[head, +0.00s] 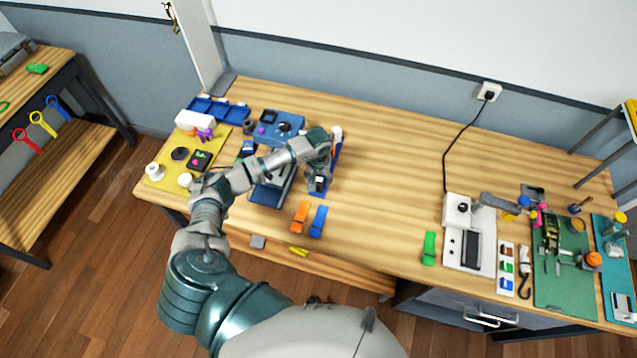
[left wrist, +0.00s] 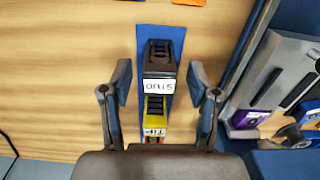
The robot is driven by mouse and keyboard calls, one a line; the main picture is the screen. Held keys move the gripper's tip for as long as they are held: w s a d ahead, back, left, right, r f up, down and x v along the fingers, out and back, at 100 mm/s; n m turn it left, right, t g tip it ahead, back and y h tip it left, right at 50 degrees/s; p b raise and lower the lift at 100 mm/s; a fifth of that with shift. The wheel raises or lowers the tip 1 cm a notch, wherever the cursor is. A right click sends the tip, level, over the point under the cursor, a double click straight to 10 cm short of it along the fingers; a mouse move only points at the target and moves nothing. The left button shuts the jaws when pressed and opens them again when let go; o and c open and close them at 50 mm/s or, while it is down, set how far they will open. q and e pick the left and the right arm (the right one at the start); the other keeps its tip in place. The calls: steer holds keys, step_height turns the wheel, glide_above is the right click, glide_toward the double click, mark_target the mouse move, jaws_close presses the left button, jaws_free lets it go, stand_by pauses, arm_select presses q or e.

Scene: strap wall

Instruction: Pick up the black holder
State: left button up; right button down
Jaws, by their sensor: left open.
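The black holder (left wrist: 160,58) shows in the left wrist view, a dark slotted block with a white label, on a blue strip (left wrist: 174,38). A yellow labelled piece (left wrist: 154,107) is just below it in that view. My left gripper (left wrist: 160,92) is open, with one finger on each side of the holder and yellow piece and gaps on both sides. In the head view the left gripper (head: 318,178) is over the wooden table, right of the blue device, and largely hides the holder. My right gripper is not in view.
Orange (head: 300,217) and blue (head: 318,221) clips lie nearer the front edge. A blue device (head: 278,128) and blue tray (head: 217,109) stand to the left. The table's middle is clear up to a green clip (head: 429,248) and white device (head: 470,235).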

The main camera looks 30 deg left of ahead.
arm_select(q)
steer(key=shift+f, duration=0.7)
jaws_close()
